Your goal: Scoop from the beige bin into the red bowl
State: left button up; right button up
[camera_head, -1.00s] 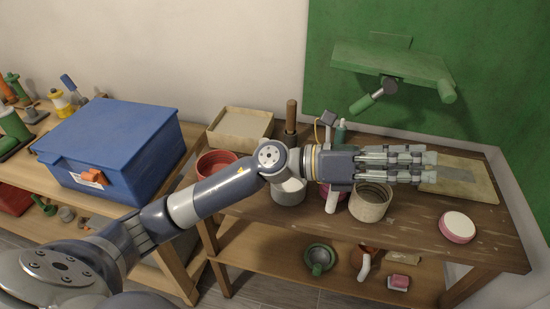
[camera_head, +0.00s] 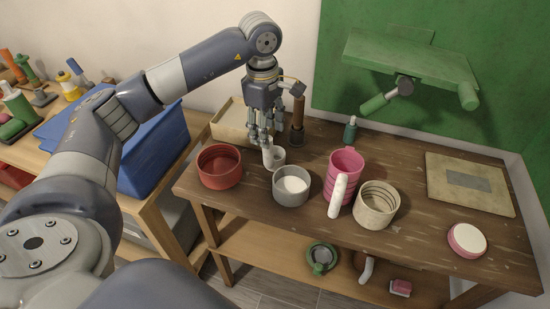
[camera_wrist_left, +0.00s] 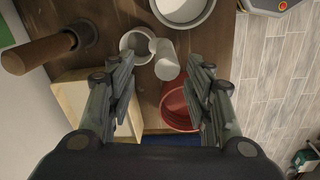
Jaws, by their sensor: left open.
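My left gripper (camera_head: 264,134) points down above the table with its fingers apart. In the left wrist view its fingers (camera_wrist_left: 162,82) stand on either side of the white handle of a small scoop-like cup (camera_wrist_left: 165,62), without visible grip on it. This cup (camera_head: 277,158) stands on the table just right of the red bowl. The red bowl (camera_head: 220,180) looks empty; it also shows partly behind a finger in the left wrist view (camera_wrist_left: 174,106). A beige open box (camera_head: 229,121) stands behind the bowl, partly hidden by my arm. My right gripper is not in view.
A grey pot (camera_head: 291,197) with white contents, a pink mug (camera_head: 346,166) with a white handle and a beige ribbed pot (camera_head: 376,214) stand to the right. A brown upright handle (camera_head: 298,112) is close beside my gripper. A blue box (camera_head: 150,165) is left.

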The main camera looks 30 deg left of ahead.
aim_at(267, 152)
pick_arm(q)
notch_tip(267, 152, down, 7)
jog(key=p, duration=0.2)
jog(key=shift+s+p, duration=0.15)
jog(key=shift+p, duration=0.15)
jog(key=shift+f, duration=0.6)
grip_shut()
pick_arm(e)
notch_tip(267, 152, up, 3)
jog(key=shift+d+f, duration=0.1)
